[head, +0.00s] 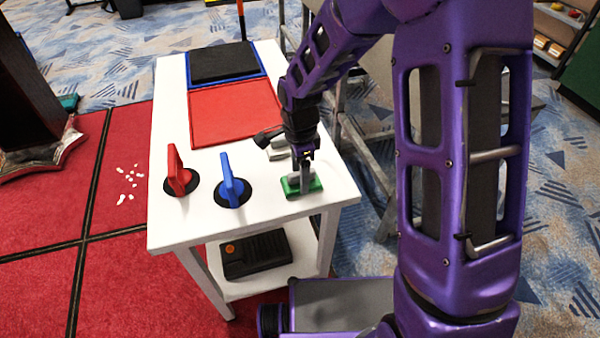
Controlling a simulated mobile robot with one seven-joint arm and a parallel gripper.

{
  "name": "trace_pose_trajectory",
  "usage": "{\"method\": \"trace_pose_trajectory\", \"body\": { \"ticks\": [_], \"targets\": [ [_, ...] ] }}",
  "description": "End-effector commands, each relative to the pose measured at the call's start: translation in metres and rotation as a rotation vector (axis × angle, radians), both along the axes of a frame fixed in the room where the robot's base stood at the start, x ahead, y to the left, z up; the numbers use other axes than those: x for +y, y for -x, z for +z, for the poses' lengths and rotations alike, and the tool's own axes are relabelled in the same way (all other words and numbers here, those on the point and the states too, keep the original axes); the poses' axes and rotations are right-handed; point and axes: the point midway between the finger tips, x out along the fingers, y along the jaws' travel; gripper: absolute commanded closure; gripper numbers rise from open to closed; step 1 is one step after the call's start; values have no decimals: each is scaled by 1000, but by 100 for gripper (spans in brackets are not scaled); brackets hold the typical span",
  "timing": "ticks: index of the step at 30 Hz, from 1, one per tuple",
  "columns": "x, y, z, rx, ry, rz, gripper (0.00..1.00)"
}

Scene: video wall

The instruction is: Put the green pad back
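The green pad (290,189) lies at the front right of the white table (270,222), with a grey part on top of it. My gripper (304,184) points down right at the pad, and its fingers seem to reach the grey part. My gripper and wrist cover part of the pad. I cannot tell whether the fingers are closed on it. Farther back on the table lies an empty red tray (235,112). Behind that is a blue-rimmed tray (262,73) with a dark pad (222,62) in it.
A red handle (177,170) and a blue handle (232,182) stand upright on black discs at the table's front left. A grey object (278,150) lies behind my gripper. A black box (256,254) is on the lower shelf. White bits (129,184) litter the red floor.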

Motion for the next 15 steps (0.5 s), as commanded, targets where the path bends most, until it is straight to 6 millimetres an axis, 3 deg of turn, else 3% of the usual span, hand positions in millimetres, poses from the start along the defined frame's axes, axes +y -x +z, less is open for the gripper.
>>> {"method": "trace_pose_trajectory", "body": {
  "ticks": [1, 4, 15],
  "targets": [
    [0, 0, 0, 1, 0, 0, 18],
    [0, 0, 0, 0, 0, 0, 1],
    [0, -1, 6, -2, 0, 1, 1]
  ]
}}
